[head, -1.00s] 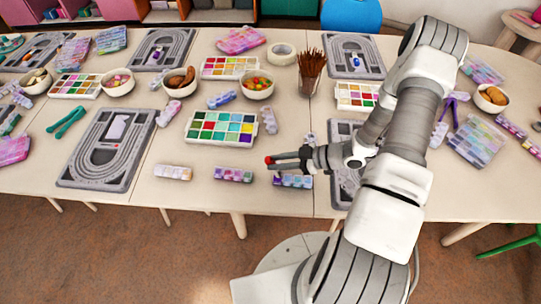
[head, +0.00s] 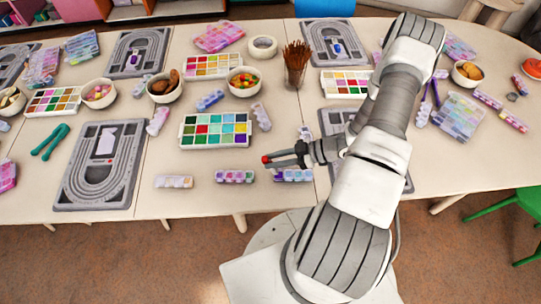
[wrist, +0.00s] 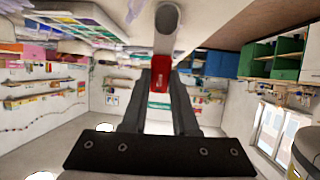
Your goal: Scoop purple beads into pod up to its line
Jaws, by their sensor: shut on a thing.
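My gripper (head: 277,160) is shut on a small red piece (head: 266,159) at its fingertips, over the table's front part. In the wrist view the red piece (wrist: 160,76) sits between the fingers, against a pale rounded bar (wrist: 166,30); I cannot tell whether this is a scoop. Small pods lie along the front edge: a pale one (head: 174,182), a pink-purple one (head: 234,177) and a purple one (head: 293,175) partly under my gripper. Their fill and lines are too small to read. A white bead tray (head: 214,147) with coloured compartments, some purple, lies behind.
A grey bead board (head: 75,185) lies at left; another is partly behind my arm. Bowls (head: 244,82), a cup of brown sticks (head: 296,70) and more trays (head: 345,84) crowd the back. Bare table (head: 185,160) shows between the left board and the tray.

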